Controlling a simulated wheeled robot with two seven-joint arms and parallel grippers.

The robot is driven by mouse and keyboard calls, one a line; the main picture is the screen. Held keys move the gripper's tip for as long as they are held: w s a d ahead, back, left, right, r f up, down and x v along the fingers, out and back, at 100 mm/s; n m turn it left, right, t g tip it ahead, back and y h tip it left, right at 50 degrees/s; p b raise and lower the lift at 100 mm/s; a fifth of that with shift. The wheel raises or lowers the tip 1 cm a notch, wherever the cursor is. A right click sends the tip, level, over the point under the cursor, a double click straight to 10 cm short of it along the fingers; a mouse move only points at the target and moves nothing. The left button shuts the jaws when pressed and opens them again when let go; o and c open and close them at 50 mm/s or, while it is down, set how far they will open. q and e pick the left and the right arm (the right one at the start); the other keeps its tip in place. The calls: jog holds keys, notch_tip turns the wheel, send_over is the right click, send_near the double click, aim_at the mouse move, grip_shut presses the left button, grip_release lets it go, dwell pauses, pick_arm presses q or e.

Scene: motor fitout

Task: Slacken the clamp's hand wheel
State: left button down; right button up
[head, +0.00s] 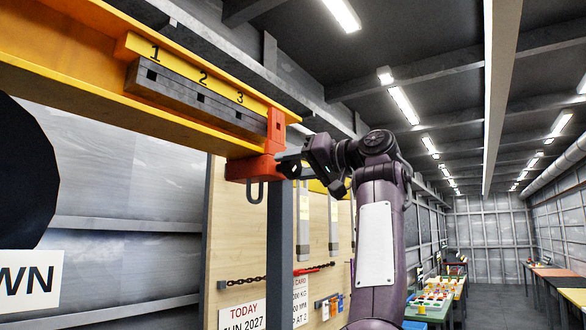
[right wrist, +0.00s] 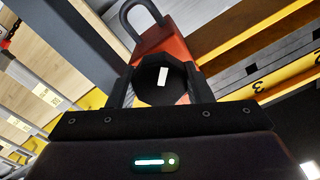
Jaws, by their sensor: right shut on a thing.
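The orange-red clamp (head: 262,166) sits on the end of the yellow overhead beam (head: 180,125), just right of the number 3, with a grey shackle (head: 255,190) hanging under it. In the right wrist view the clamp's body (right wrist: 165,42) is behind its black, many-sided hand wheel (right wrist: 150,75), which bears a white mark. My right gripper (head: 300,162) reaches the clamp from the right. Its two fingers stand on either side of the hand wheel, shut on it. In the head view the wheel is mostly hidden by the gripper. My left gripper is not in view.
A dark slotted bar (head: 195,98) runs along the beam beside the numbers 1, 2 and 3. Below stands a wooden board (head: 235,235) with a chain, hanging tools and signs. A large black round shape (head: 25,170) fills the left edge. The aisle at right is open, with benches.

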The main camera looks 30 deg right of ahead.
jog(key=shift+f+n, duration=0.2)
jog(key=shift+n, duration=1.1)
jog(key=shift+w+n, duration=0.1)
jog(key=shift+n, duration=0.2)
jog(key=o, duration=1)
jog(key=shift+r, duration=0.1)
jog(key=b+v, duration=0.4)
jog(key=v, duration=0.4)
